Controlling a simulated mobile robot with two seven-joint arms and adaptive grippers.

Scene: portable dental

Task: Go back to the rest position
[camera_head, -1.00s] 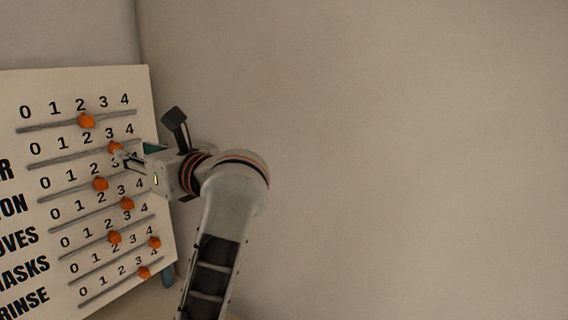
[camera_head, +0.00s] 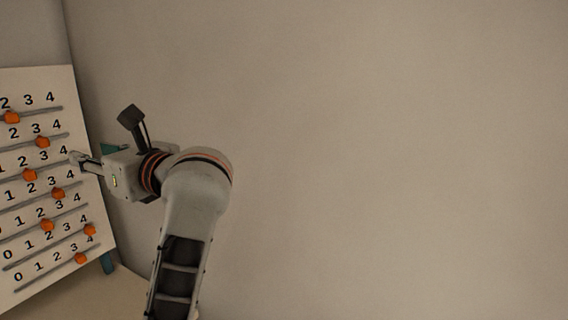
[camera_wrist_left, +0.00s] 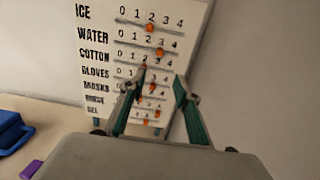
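My left gripper (camera_head: 76,158) is beside the right edge of the white slider board (camera_head: 62,85) in the head view. In the left wrist view its two fingers (camera_wrist_left: 156,84) are spread with nothing between them, and the board (camera_wrist_left: 195,25) stands beyond. The board has several rows with orange knobs. The ICE knob (camera_wrist_left: 150,28) is near 2, and the WATER knob (camera_wrist_left: 160,53) is near 3. The fingertips look apart from the knobs in the head view. Some lower knobs are partly hidden by the fingers in the wrist view. My right gripper is not in view.
A plain wall (camera_head: 400,150) fills the right of the head view, with open room before it. A pale table (camera_wrist_left: 60,122) lies below the board. A blue container (camera_wrist_left: 14,130) and a purple block (camera_wrist_left: 31,169) are on its left side.

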